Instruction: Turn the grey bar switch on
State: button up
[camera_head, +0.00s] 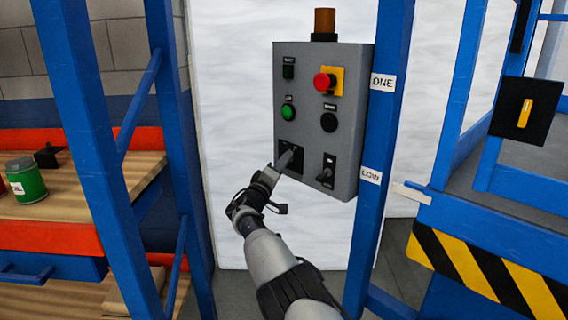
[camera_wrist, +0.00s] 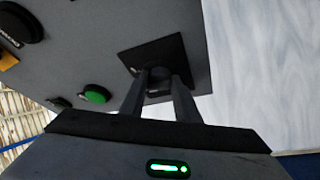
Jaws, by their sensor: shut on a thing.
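The grey control panel (camera_head: 318,120) hangs upright in the head view. A switch on a black square plate (camera_head: 296,150) sits at its lower left, partly covered by my gripper (camera_head: 287,161). In the wrist view my two fingers (camera_wrist: 160,82) reach to the black plate (camera_wrist: 155,50) and are closed around the switch's dark bar, which is mostly hidden between them. I cannot tell the bar's exact angle or its colour. A second switch (camera_head: 327,171), with a dark lever on a black plate, is just to the right of my gripper.
Above are a green button (camera_head: 288,112), a black button (camera_head: 329,122) and a red emergency knob (camera_head: 322,82). An orange lamp (camera_head: 324,21) tops the panel. Blue posts (camera_head: 384,110) stand on both sides. A workbench (camera_head: 80,195) with a green can (camera_head: 27,181) is at left.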

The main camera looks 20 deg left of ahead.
dwell(0.4)
jog(key=o, duration=1)
jog(key=shift+o, duration=0.2)
jog(key=s+f+p, duration=0.1)
jog(key=s+p, duration=0.1)
jog(key=s, duration=0.6)
jog(key=s+a+f+p, duration=0.1)
jog(key=s+f+p, duration=0.1)
jog(key=s, duration=0.7)
jog(key=shift+f+p, duration=0.2)
jog(key=shift+p, duration=0.2)
